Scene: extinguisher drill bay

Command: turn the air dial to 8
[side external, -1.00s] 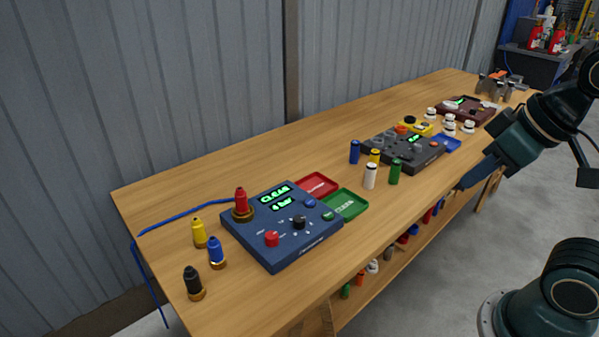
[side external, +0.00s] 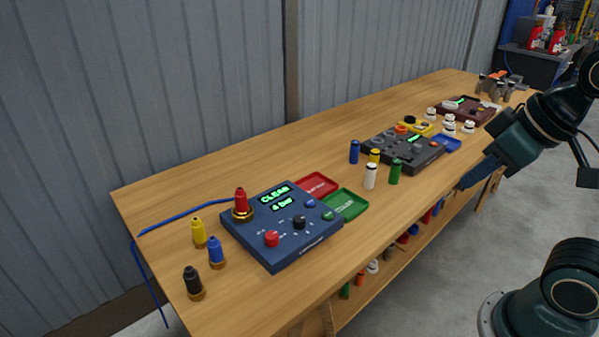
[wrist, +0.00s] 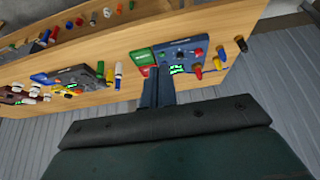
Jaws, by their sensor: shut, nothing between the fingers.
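The blue console (side external: 283,250) lies on the bench. Its green display (side external: 276,194) reads something like "CLEAR", with "4 bar" below. A black dial (side external: 299,222) with small marks around it sits in the console's middle, and a red knob (side external: 272,239) is at its left. The marks are too small to read. The console also shows in the wrist view (wrist: 180,52), partly behind my fingers. My gripper (side external: 462,185) is shut and empty at the bench's front edge, well right of the console and touching none of its controls. The fingers also show together in the wrist view (wrist: 158,74).
Red (side external: 318,184) and green (side external: 347,203) trays adjoin the console. Several coloured bottles stand left of it and others to its right. A dark grey console (side external: 425,160) and a maroon one (side external: 477,112) lie farther right. Bare bench lies in front of the bottles.

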